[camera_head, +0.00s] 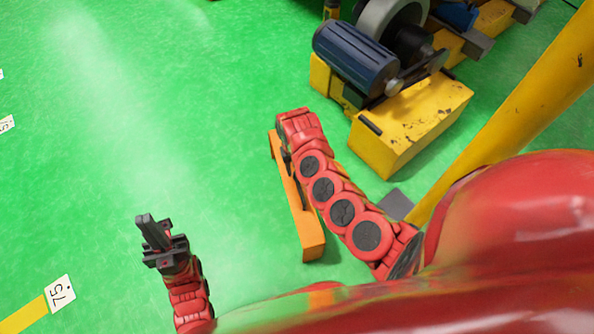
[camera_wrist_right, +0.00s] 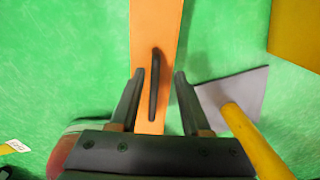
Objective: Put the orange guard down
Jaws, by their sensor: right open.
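The orange guard (camera_head: 312,238) is a long flat bar beneath my right arm in the head view, apparently on the green floor. In the right wrist view the guard (camera_wrist_right: 155,25) runs up the middle, with a dark handle (camera_wrist_right: 154,85) along it. My right gripper (camera_wrist_right: 155,100) is open, one finger on each side of the handle, with gaps to both. The head view hides this gripper behind the arm. My left gripper (camera_head: 148,230) is away to the left, its fingers together with nothing between them.
A yellow machine base (camera_head: 410,125) with a blue motor (camera_head: 355,60) stands beyond the guard to the right. A yellow post (camera_head: 510,105) rises from a grey floor plate (camera_head: 396,204) at the right.

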